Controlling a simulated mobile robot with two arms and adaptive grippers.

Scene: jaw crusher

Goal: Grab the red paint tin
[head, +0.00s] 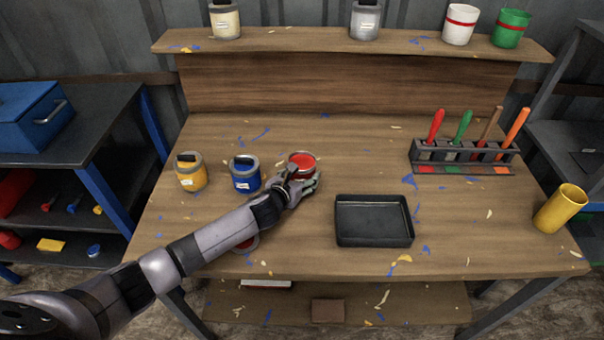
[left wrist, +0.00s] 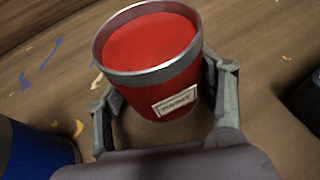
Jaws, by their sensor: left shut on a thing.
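The red paint tin (head: 303,160) stands on the wooden workbench, open at the top with red paint inside. In the left wrist view the tin (left wrist: 150,60) has a silver rim and a white label, and it sits between the two fingers. My left gripper (head: 301,182) reaches it from the front and is shut on it. The same gripper shows in the left wrist view (left wrist: 163,105), with a finger on each side of the tin. The tin's lower part is partly hidden by the gripper in the head view. My right gripper is not in view.
A blue tin (head: 245,176) stands just left of the red one, and a yellow tin (head: 190,173) farther left. A black tray (head: 374,222) lies to the right. A brush rack (head: 465,158) and a yellow cup (head: 560,209) are farther right. A shelf (head: 300,40) runs behind.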

